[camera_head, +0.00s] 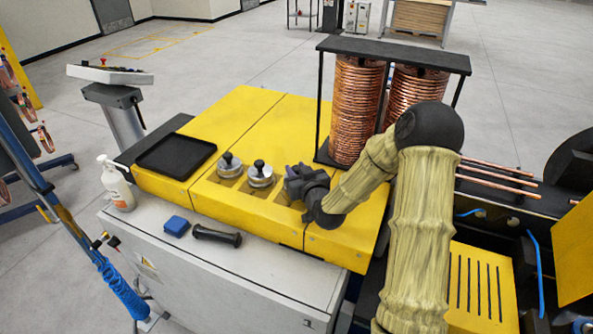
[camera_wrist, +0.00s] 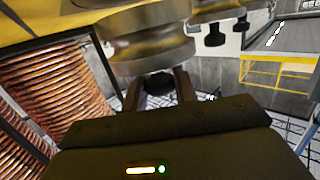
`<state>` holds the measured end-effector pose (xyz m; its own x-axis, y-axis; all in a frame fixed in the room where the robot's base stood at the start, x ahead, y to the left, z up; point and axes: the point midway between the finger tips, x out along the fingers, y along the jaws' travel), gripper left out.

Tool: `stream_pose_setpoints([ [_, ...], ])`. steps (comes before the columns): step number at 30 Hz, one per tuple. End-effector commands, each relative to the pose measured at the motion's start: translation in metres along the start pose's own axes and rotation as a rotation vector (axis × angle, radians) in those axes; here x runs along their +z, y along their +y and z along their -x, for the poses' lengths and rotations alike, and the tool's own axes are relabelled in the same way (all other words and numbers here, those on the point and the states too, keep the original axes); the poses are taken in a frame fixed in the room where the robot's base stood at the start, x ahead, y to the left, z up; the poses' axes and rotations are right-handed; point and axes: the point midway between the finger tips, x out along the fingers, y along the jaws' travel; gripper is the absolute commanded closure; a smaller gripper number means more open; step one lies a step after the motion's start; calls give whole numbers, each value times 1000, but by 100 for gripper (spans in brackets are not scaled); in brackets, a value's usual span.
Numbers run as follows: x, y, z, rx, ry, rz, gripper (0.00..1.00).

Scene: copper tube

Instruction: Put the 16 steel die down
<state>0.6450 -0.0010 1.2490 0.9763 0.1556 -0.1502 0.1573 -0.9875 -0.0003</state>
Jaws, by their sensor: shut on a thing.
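My gripper (camera_head: 297,182) is over the yellow top (camera_head: 256,119), at the right end of a row of steel dies. In the wrist view its fingers (camera_wrist: 158,92) are shut on the black knob of a steel die (camera_wrist: 148,48). That die is mostly hidden behind my gripper in the head view, and no size mark is legible. I cannot tell whether it touches the yellow top. Two other steel dies, a left one (camera_head: 229,167) and a middle one (camera_head: 260,178), stand upright with black knobs to the left of my gripper.
A flat black tray (camera_head: 176,155) lies left of the dies, looking empty. A rack of copper coils (camera_head: 357,110) stands close behind my arm. A white bottle (camera_head: 118,188), a blue block (camera_head: 176,226) and a black handle (camera_head: 216,235) are on the lower grey ledge.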

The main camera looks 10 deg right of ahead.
Motion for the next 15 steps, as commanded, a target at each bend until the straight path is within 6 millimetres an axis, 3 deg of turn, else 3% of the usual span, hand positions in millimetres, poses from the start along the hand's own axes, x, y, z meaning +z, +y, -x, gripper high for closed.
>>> stream_pose_setpoints([
  [8, 1, 0, -1, 0, 5, 1, 100],
  [9, 4, 0, 0, 0, -2, 0, 68],
  [12, 4, 0, 0, 0, -3, 0, 50],
  [15, 4, 0, 0, 0, -4, -1, 50],
])
